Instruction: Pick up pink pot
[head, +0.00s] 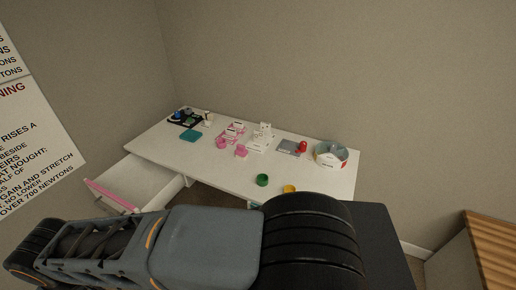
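Two small pink round objects, like pots, stand near the middle of a white table in the head view. One pink pot (221,143) is slightly farther left, and the other pink pot (241,151) is a little nearer and to the right. They are too small to tell apart in detail. My gripper is not in view. My own large dark arm links fill the lower foreground, well apart from the pots, and hide part of the table's near edge.
The white table (220,178) also bears a green pot (262,180), a yellow pot (289,188), a grey-rimmed bowl (330,154), a red object (302,147), a teal square (191,135) and a dark tray (185,118). An open drawer (140,184) juts out at left. A wooden-topped cabinet (490,238) stands right.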

